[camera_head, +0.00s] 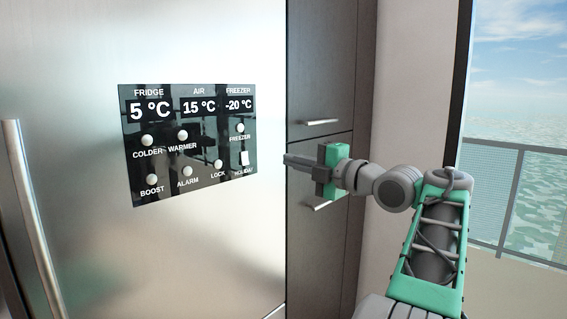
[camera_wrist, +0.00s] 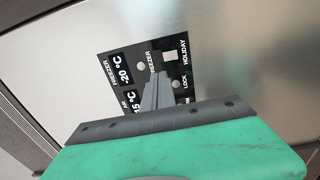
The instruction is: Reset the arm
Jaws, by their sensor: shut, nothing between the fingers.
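My arm reaches in from the right in the head view, and my gripper (camera_head: 288,160) points left toward the fridge door. The gripper is shut and empty. Its tips are just right of the control panel (camera_head: 190,190) in the head view, and a gap to the panel cannot be measured. In the wrist view the shut fingers (camera_wrist: 155,95) overlap the panel (camera_wrist: 118,58), hiding part of it. The panel reads 5 °C, 15 °C and -20 °C. The white holiday button (camera_head: 244,158) is the panel part nearest the fingertips and also shows in the wrist view (camera_wrist: 169,56).
A steel fridge door (camera_head: 225,250) fills the left, with a long vertical handle (camera_head: 35,225) at far left. Dark cabinets (camera_head: 318,80) with bar handles stand behind my gripper. A window with a railing (camera_head: 515,200) is at the right.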

